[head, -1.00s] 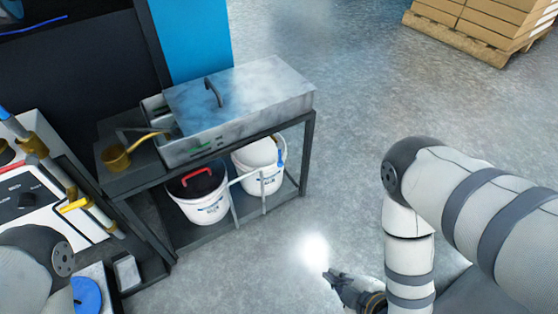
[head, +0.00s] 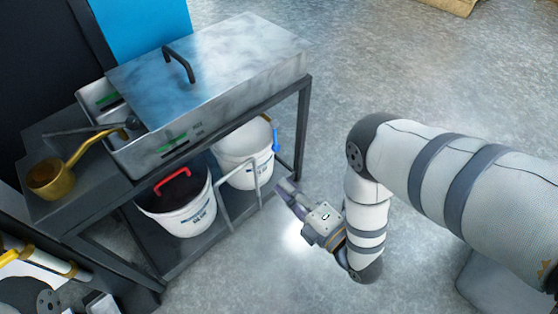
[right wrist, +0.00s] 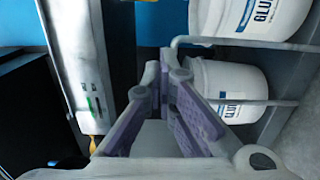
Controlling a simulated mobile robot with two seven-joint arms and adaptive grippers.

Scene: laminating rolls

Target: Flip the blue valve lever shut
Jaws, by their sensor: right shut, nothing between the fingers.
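The blue valve lever (head: 276,140) is a small, roughly vertical blue piece at the right side of the white right-hand bucket (head: 240,160), under the metal tank. I cannot make out the lever in the right wrist view. My right gripper (head: 281,189) is shut and empty. In the head view its fingertips appear just below the lever and apart from it, beside the rack's front. Its fingers also show in the right wrist view (right wrist: 162,78), pointing toward the rack and buckets. My left gripper is not in view.
A metal tank (head: 240,60) with a black-handled lid sits on the dark rack (head: 303,125). A white pipe rail (head: 222,200) runs before the buckets. A second bucket (head: 185,215) with a red handle stands left. A brass ladle (head: 48,178) rests far left.

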